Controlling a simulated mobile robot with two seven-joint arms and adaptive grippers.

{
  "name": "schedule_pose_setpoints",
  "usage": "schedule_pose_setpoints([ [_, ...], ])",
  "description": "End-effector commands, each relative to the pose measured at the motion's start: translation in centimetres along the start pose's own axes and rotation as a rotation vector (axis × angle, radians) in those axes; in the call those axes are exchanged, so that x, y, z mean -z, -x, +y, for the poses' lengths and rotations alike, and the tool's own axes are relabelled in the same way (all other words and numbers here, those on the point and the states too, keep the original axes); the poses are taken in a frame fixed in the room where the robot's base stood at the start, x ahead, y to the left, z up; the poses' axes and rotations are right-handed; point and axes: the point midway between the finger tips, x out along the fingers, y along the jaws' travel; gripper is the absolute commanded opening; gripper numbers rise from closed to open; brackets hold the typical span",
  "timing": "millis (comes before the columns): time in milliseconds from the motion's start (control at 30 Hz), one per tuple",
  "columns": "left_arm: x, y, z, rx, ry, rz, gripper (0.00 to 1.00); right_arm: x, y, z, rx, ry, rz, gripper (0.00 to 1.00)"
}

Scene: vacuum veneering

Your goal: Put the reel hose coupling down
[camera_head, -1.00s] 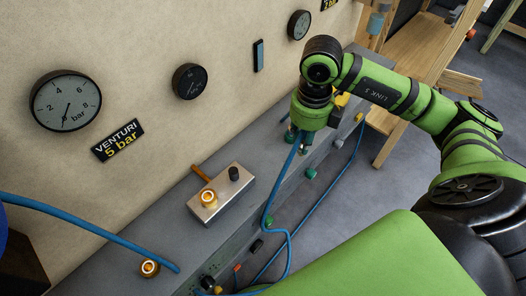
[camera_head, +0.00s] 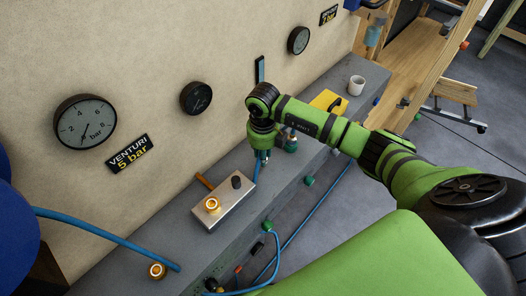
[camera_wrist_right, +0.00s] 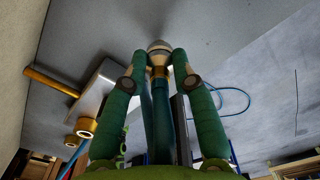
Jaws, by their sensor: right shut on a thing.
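My right gripper (camera_head: 261,160) points down over the grey bench, just behind the metal block with the brass fitting. In the right wrist view its two green fingers (camera_wrist_right: 159,75) are closed around a coupling (camera_wrist_right: 158,48) with a rounded, pale metal end and a brass-coloured band. A blue hose piece (camera_wrist_right: 160,115) runs back from it between the fingers. In the head view the fingers and arm mostly hide the coupling, and a short blue piece shows beside them. I cannot tell whether the coupling touches the bench. My left gripper is not in view.
The metal block (camera_head: 224,201) carries a brass fitting and a black knob. Another brass fitting (camera_head: 157,270) stands near a blue hose (camera_head: 105,236) from the left. A yellow item (camera_head: 328,101) and a white cup (camera_head: 356,85) stand farther right.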

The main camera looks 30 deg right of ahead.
Motion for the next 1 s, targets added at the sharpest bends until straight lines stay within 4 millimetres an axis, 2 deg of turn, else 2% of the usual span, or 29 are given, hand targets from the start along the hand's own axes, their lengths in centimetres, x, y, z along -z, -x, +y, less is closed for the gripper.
schedule_pose_setpoints([
  [100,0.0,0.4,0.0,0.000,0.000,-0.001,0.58,0.0,-0.7,0.0,0.001,0.000,0.000,0.00],
  [300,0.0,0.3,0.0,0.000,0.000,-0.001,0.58,0.0,-0.8,0.0,0.001,0.001,-0.002,0.00],
  [600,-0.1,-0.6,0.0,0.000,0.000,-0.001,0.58,0.0,-1.7,-0.1,0.001,0.000,-0.002,0.00],
  [633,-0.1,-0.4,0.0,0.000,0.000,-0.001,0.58,0.0,-1.5,-0.1,0.001,0.000,-0.002,0.39],
  [667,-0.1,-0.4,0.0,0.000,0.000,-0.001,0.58,0.0,-1.5,-0.1,0.001,0.000,-0.001,0.51],
  [1000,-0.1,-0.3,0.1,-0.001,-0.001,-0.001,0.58,0.0,-1.4,0.0,0.000,0.000,-0.001,0.51],
])
